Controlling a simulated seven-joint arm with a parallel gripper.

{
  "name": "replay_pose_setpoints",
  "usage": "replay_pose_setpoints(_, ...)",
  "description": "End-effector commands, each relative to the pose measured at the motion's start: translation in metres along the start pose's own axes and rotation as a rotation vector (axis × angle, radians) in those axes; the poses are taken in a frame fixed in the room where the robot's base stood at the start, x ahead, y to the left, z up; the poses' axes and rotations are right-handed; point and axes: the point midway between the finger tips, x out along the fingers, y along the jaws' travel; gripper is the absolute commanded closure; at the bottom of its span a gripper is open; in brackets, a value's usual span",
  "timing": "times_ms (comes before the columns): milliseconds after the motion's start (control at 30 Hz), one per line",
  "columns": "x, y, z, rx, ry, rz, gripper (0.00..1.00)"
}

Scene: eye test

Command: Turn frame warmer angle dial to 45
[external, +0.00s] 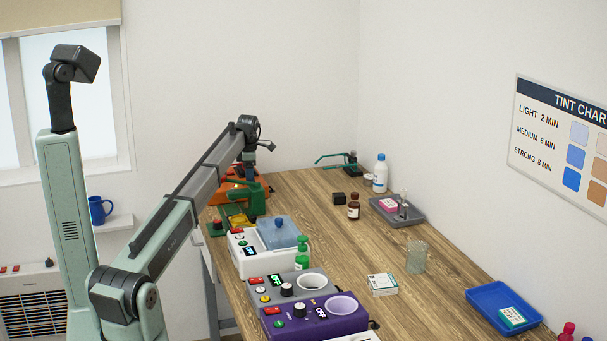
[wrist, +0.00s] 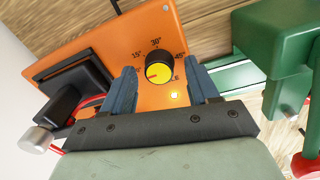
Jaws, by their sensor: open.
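The frame warmer (wrist: 105,50) is an orange box; it also shows in the external view (external: 227,186), partly hidden by my arm and a green device. In the wrist view its angle dial (wrist: 158,70) is a black knob with a yellow face. A small dark mark on the face sits toward the left. Labels 15°, 30° and 45° arc above the dial; a word below is partly hidden. My gripper (wrist: 160,68) is open, its blue fingers either side of the dial in the picture. I cannot tell whether they touch it. The external view shows my gripper (external: 249,160) over the warmer.
A green device (wrist: 285,40) stands close on the right in the wrist view. A black part with a red cable lies left of the dial. A white unit (external: 246,262) and a purple unit (external: 315,320) stand nearer the camera.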

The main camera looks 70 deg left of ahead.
Motion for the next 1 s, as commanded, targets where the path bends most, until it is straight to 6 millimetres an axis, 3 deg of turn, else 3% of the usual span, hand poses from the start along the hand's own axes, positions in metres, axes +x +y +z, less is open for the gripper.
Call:
replay_pose_setpoints(300, 0.0014, 0.0001, 0.0000, 0.000, 0.000, 0.000, 0.42)
replay_pose_setpoints(867, 0.0013, 0.0001, 0.0000, 0.000, 0.000, 0.000, 0.95)
replay_pose_setpoints(1000, 0.0012, 0.0001, 0.0001, 0.003, 0.000, 0.001, 0.96)
